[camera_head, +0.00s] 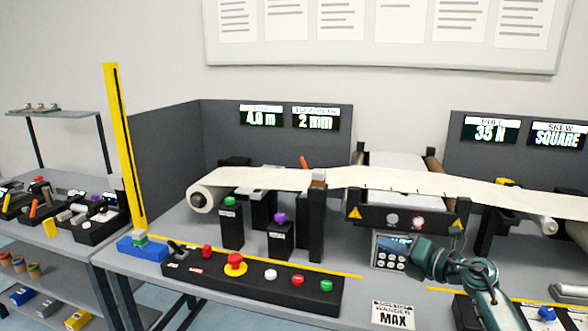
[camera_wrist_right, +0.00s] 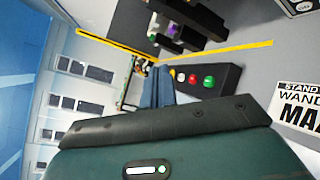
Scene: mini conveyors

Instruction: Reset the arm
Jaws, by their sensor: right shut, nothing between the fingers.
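My right arm comes in from the lower right of the head view. My right gripper (camera_head: 422,252) is in front of the small grey screen unit (camera_head: 391,251), under the middle of the conveyor. In the right wrist view its fingers (camera_wrist_right: 157,76) are together with nothing between them. The view there is tilted, with the control panel (camera_wrist_right: 212,82) and its red, white and green buttons beyond the fingertips. The same panel (camera_head: 252,284) lies at the front left of the table in the head view. My left gripper is not in view.
A cream web (camera_head: 260,178) runs over rollers across the table. A yellow post (camera_head: 124,145) stands at the left. A "WANDER MAX" card (camera_head: 393,314) lies at the front edge. A blue knob (camera_head: 546,313) is at the lower right. Another bench (camera_head: 62,238) is at far left.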

